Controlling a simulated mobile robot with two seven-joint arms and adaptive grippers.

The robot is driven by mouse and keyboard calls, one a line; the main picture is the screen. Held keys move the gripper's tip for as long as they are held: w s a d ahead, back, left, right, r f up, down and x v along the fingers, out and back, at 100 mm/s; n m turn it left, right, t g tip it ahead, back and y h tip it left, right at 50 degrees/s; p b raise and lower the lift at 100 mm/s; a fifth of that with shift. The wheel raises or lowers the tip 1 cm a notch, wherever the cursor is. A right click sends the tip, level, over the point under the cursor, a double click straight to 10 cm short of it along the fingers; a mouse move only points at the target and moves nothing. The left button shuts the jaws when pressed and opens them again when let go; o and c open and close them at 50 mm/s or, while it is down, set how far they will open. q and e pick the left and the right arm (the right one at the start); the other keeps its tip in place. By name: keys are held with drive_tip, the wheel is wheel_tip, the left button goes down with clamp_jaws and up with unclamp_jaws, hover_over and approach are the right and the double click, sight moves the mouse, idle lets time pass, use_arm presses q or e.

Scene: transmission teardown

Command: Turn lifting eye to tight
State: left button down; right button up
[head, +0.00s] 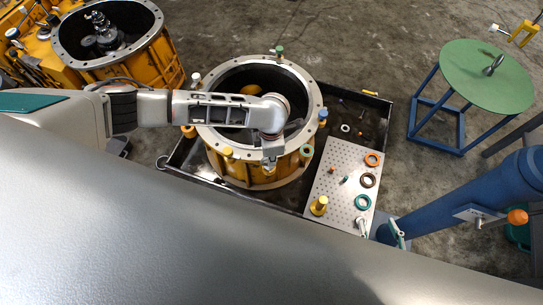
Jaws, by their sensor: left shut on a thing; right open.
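My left arm reaches in from the left over the orange transmission case (240,170), which has a grey flanged rim. My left gripper (269,162) points down at the near side of that rim and is shut. The lifting eye is mostly hidden in and under its fingers, so its seating on the rim cannot be made out. Two pale fingertips at the lower edge of the perforated plate appear to be my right gripper (380,230). They stand apart, open and empty, and the rest is hidden by the large grey surface in front.
The case stands in a dark tray (373,118). A green round table (486,77) and a blue column (470,194) stand right. Another orange housing (155,70) is upper left. Coloured pieces ring the rim.

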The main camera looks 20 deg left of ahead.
idle(0.5)
use_arm(q)
drive_tip(key=c, duration=2.2)
unclamp_jaws()
drive_tip(key=shift+o, duration=0.3)
wheel_tip(320, 180, up, 12)
